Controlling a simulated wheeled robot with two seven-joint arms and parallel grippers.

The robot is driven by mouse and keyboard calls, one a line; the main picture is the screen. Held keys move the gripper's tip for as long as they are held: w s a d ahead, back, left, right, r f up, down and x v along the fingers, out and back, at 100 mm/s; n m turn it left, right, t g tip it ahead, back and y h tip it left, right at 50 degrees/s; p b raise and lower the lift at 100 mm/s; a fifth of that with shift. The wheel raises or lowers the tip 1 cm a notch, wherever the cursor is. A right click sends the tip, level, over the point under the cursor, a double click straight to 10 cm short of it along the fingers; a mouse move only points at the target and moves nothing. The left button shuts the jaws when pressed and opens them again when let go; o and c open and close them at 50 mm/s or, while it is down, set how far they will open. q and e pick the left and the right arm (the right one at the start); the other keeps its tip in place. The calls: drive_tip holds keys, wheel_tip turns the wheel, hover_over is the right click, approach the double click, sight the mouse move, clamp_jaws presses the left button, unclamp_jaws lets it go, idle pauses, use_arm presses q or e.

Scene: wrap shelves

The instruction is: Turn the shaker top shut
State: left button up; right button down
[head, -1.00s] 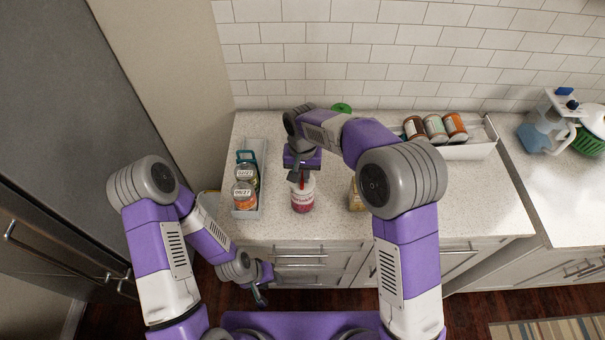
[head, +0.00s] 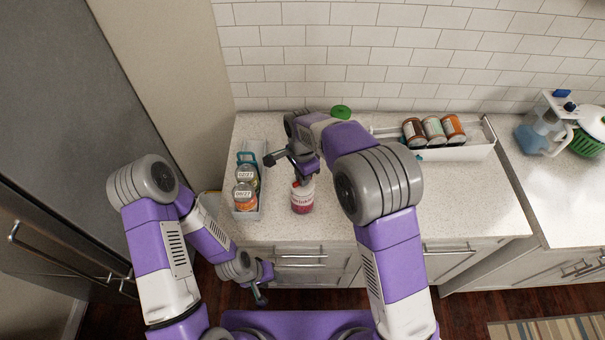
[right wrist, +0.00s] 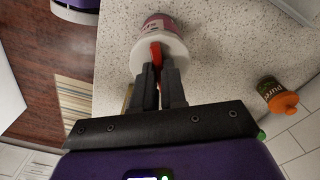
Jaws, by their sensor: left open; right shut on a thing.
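The shaker (head: 302,200), a white container with a pink-red label, stands upright on the counter in the head view. My forearm and gripper hide part of the lid in the head view. My left gripper (head: 262,292) is open and empty, low in front of the drawers, away from the shaker.
A grey tray (head: 262,172) with cans (head: 244,196) is left of the shaker. A white bin (head: 478,150) with several cans stands at the back right. An orange-and-green bottle (right wrist: 272,92) lies in the right wrist view. A green object (head: 341,109) is near the tiled wall.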

drive_tip(key=m+p, duration=0.1)
drive_tip(key=m, duration=0.4)
drive_tip(key=shift+p, duration=0.35)
drive_tip(key=shift+m, duration=0.4)
drive_tip(key=c, duration=1.2)
unclamp_jaws()
wheel_tip(320, 180, up, 8)
drive_tip(key=shift+f, duration=0.25)
